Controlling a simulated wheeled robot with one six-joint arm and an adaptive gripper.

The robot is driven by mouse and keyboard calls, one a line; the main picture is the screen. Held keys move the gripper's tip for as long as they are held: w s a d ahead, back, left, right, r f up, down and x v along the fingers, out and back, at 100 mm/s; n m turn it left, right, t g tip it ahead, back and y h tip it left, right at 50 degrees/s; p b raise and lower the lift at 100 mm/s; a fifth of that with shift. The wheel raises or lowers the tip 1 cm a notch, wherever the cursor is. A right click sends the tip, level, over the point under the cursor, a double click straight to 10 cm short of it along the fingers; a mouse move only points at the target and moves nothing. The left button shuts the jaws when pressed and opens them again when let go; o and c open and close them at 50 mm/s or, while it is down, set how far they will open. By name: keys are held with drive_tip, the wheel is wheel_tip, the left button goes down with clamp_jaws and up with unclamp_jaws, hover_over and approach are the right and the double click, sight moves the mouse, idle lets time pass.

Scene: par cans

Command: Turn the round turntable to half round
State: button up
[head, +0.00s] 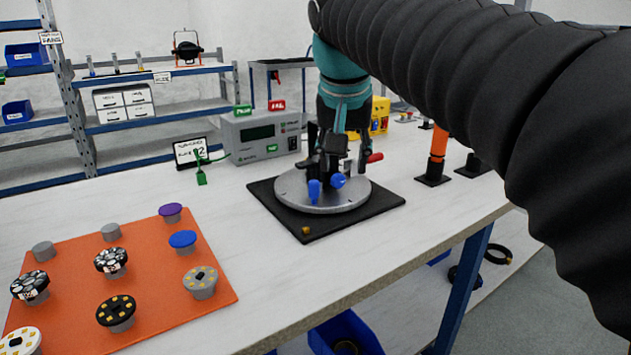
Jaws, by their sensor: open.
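The round grey turntable (290,190) sits on a square black base (388,202) in the middle of the white bench. Blue pegs (314,190) show on or just above the disc. A small brass-coloured mark (306,230) is on the base's front corner. My gripper (328,182) points down over the disc, beneath the teal wrist, with its jaws open. The dark fingers overlap the disc and pegs, so I cannot tell whether they touch. A red handle-like part (374,157) shows just right of the gripper.
An orange mat (160,290) with several round parts lies at the front left. A grey meter box (262,137) stands behind the turntable. An orange and black post (437,155) stands right. The bench between mat and turntable is clear.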

approach(314, 181)
drive_tip(key=v, duration=0.3)
drive_tip(key=shift+m, duration=0.4)
drive_tip(key=b+x, duration=0.1)
drive_tip(key=x, duration=1.2)
drive_tip(key=shift+f, duration=0.25)
clamp_jaws()
